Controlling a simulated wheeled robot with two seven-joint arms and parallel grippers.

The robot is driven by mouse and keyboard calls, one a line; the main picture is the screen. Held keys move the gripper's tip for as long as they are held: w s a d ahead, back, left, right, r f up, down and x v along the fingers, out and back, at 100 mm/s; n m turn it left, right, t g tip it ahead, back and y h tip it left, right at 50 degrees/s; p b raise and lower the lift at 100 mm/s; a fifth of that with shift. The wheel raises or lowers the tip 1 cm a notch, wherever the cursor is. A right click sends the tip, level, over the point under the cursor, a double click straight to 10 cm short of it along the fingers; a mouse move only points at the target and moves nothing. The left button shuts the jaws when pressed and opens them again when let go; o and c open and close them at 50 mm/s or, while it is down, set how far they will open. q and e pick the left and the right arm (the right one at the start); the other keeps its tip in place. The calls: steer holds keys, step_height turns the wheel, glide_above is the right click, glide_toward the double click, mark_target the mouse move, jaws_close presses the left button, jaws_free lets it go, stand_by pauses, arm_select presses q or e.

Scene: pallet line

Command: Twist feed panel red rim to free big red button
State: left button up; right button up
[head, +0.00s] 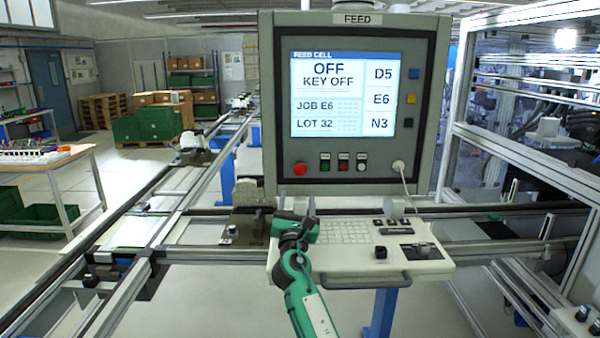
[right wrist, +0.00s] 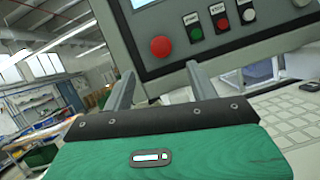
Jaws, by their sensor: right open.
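The feed panel (head: 265,100) stands upright, with a lit screen (head: 345,95) that reads OFF and KEY OFF. The big red button (head: 300,169) is at the panel's lower left; it also shows in the right wrist view (right wrist: 161,47). Its rim is too small to tell apart from the button. My right gripper (head: 296,207) is below the button, in front of the panel. In the right wrist view its two fingers (right wrist: 160,80) are apart and empty, and the button appears beyond them, not touched. My left gripper is not in view.
A keyboard shelf (head: 350,268) with a front handle juts out below the panel. Small green, red and white buttons (head: 343,167) sit right of the big button. Conveyor rails (head: 190,190) run left; a framed machine cell (head: 530,150) stands right.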

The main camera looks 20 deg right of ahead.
mark_target(300, 170)
steer(key=p+x, duration=0.1)
steer(key=x, duration=1)
steer(key=shift+w+f+p, duration=0.1)
steer(key=shift+f+p, duration=0.15)
steer(key=shift+p, duration=0.1)
